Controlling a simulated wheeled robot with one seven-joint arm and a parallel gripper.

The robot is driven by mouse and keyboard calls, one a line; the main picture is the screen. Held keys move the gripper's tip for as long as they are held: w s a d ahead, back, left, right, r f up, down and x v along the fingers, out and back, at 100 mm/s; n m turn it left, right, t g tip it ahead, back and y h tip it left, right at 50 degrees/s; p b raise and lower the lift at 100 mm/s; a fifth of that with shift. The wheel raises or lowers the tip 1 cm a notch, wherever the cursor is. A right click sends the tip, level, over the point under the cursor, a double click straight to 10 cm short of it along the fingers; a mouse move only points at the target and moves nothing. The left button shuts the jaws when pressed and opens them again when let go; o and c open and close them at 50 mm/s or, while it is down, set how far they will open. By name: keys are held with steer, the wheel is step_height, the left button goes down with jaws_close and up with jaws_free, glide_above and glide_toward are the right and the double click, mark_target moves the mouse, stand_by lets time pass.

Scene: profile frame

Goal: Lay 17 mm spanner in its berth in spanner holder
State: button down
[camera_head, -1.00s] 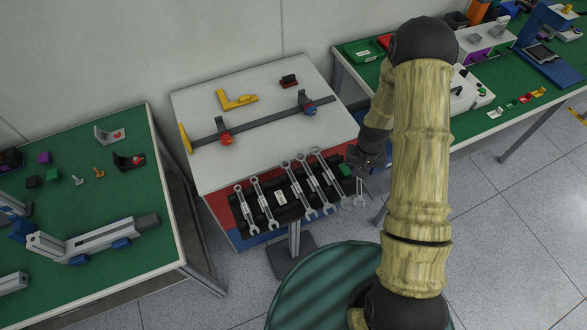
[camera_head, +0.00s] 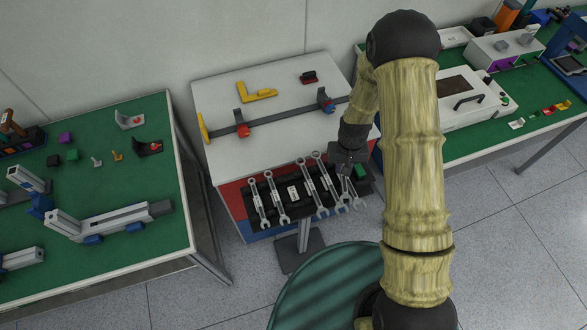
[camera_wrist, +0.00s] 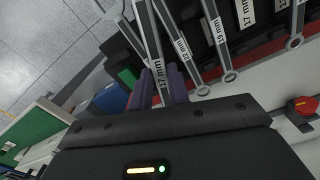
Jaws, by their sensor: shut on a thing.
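My gripper (camera_head: 348,168) is shut on a silver spanner (camera_wrist: 138,42) whose label reads 17 mm. In the wrist view its shaft is between the purple fingers, its open end pointing away. The black spanner holder (camera_head: 243,199) carries several spanners side by side. A bare place with a white label (camera_head: 293,192) lies between the left pair and the right group; in the wrist view the berth label (camera_wrist: 246,13) reads 17 mm. My gripper is over the holder's right end, right of that berth. The 22 mm spanner (camera_wrist: 178,46) and 19 mm spanner (camera_wrist: 221,45) lie between them.
Behind is a pale table (camera_head: 215,90) with a long clamp (camera_head: 285,118) and a yellow square (camera_head: 257,92). Green-topped benches stand left (camera_head: 120,185) and right (camera_head: 460,150).

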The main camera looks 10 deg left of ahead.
steer(key=s+a+r+n, duration=0.1)
steer(key=s+a+n, duration=0.1)
steer(key=a, duration=0.5)
steer(key=s+a+r+n, duration=0.1)
steer(key=s+a+r, duration=0.1)
steer(key=s+a, duration=0.2)
steer(key=a, duration=0.3)
steer(key=shift+s+n+p, duration=0.25)
steer(key=shift+n+p, duration=0.15)
steer(key=shift+a+f, duration=0.1)
steer(key=b, duration=0.5)
glide_above(294, 195)
steer(key=shift+s+f, duration=0.1)
steer(key=shift+f, duration=3.25)
steer(key=shift+f+b, duration=1.1)
steer(key=shift+f, duration=0.4)
steer(key=c, duration=1.3)
jaws_free()
steer(key=shift+o, duration=0.2)
steer(key=shift+r, duration=0.1)
